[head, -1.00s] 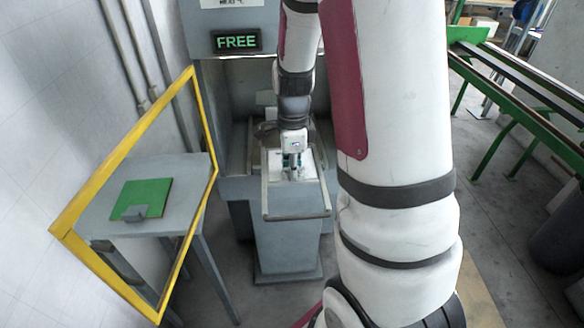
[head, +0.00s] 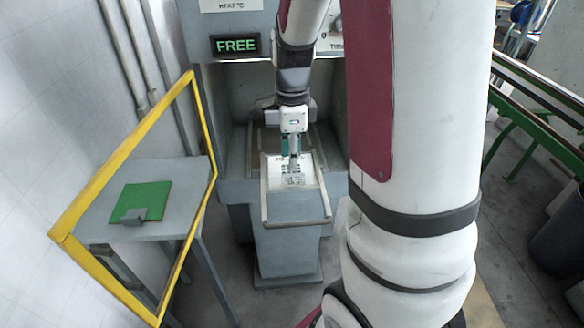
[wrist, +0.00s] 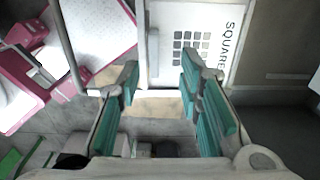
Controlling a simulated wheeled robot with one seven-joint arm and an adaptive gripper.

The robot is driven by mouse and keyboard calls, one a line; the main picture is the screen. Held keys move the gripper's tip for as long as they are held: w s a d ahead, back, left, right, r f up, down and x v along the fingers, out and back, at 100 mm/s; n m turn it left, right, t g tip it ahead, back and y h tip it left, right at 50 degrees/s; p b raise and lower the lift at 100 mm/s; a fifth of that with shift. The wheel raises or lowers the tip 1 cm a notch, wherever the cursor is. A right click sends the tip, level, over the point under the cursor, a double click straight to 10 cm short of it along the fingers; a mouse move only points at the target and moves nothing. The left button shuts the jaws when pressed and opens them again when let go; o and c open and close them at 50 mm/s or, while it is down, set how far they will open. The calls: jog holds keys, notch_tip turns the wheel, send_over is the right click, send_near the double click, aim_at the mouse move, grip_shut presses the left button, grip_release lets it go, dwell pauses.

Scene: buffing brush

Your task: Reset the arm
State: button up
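My gripper (head: 291,158) hangs pointing down over the machine's pedestal, above a white panel (head: 300,179). In the wrist view my gripper (wrist: 158,78) is open, its two fingers with teal pads spread apart and nothing between them. The white panel also shows in the wrist view (wrist: 172,20), with the word SQUARE and a grid of dark squares. My arm fills much of the head view's right half and hides what is behind it.
The grey machine shows a lit FREE sign (head: 236,45). Grey rails (head: 264,200) flank the panel. At left, a yellow frame (head: 130,145) stands beside a grey table (head: 100,225) bearing a green board (head: 147,197) with a small grey piece. Green rails (head: 540,125) stand at right.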

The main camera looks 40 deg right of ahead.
notch_tip(320, 180, up, 6)
jog(key=shift+f, duration=0.1)
jog(key=s+a+r+n+t, duration=0.2)
jog(key=s+a+r+n, duration=0.3)
jog(key=a+n, duration=0.3)
jog(key=s+a+r+n+t, duration=0.3)
jog(key=s+a+r+n, duration=0.3)
jog(key=n, duration=1)
jog(key=shift+s+a+n+t, duration=0.3)
jog(key=shift+s+a+n, duration=0.1)
jog(key=shift+s+a, duration=0.7)
